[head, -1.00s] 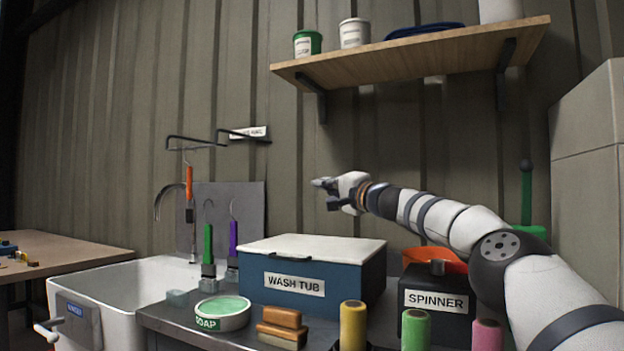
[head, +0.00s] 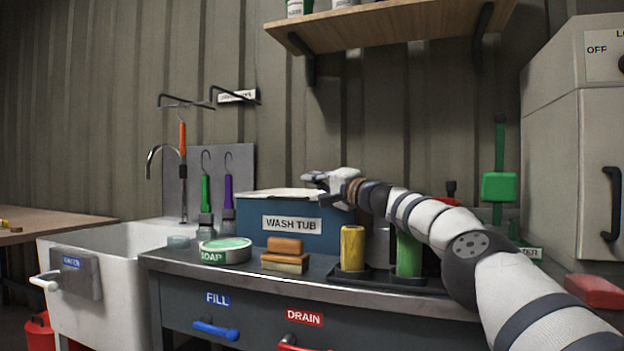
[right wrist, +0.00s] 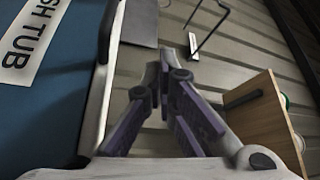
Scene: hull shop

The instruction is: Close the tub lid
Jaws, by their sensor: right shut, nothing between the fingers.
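The blue wash tub (head: 250,215) stands on the counter with its white label facing me. Its white lid (head: 265,192) lies flat across the top, and I see no clear gap under it in the head view. The lid's right part is hidden behind my right gripper (head: 318,186), which is at the level of the lid near its right end. In the right wrist view the shut, empty fingers (right wrist: 165,70) are beside the pale lid edge (right wrist: 97,105) and the blue tub wall (right wrist: 45,110). I cannot tell whether they touch. My left gripper is not in view.
A soap tin (head: 225,250), stacked brown blocks (head: 285,262) and yellow (head: 352,248) and green (head: 408,255) cylinders stand in front of the tub. A sink (head: 110,245) is at left. A shelf (head: 400,30) hangs above; a grey cabinet (head: 555,160) stands at right.

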